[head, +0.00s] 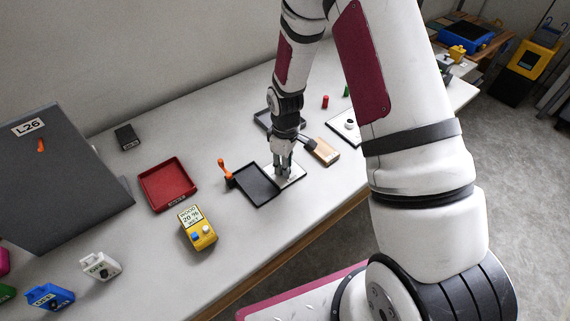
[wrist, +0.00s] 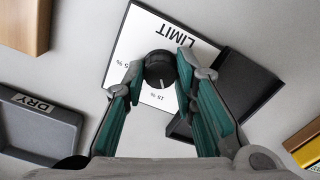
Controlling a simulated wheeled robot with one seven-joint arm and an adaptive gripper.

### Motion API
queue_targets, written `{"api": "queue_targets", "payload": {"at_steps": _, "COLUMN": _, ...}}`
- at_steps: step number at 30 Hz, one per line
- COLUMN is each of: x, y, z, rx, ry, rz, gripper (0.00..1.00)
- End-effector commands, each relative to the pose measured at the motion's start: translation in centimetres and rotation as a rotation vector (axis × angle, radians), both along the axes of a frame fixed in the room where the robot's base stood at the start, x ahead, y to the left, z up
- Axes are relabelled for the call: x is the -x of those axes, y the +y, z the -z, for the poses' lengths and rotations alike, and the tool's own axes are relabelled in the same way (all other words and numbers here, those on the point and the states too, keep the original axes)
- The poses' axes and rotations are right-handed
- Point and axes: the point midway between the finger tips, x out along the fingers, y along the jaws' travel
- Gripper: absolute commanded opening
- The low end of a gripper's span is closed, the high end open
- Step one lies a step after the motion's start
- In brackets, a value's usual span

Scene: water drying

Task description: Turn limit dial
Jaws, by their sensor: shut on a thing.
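The limit dial (wrist: 159,69) is a round black knob with a white pointer line on a white plate (wrist: 130,42). The plate is marked LIMIT, with percent marks including 15 %. In the wrist view the pointer line lies toward the 15 % mark. My gripper (wrist: 160,76) has its two fingertips closed on opposite sides of the knob. In the head view my gripper (head: 284,172) reaches down onto the white plate (head: 294,183), and the dial is hidden behind the fingers.
A black tray (head: 262,199) lies against the plate's left side. A wooden block (head: 323,151) stands close by at right. A yellow moisture meter (head: 197,229), a red tray (head: 167,207) and an orange-handled item (head: 226,168) are to the left. Bare table lies in front of the plate.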

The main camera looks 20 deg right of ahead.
Motion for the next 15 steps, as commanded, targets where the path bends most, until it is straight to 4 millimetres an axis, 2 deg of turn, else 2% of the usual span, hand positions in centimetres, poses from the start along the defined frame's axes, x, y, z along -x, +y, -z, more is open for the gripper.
{"api": "queue_targets", "payload": {"at_steps": 15, "x": 0.06, "y": 0.00, "z": 0.04, "rx": 0.001, "ry": 0.001, "rz": 0.489, "gripper": 0.00}}
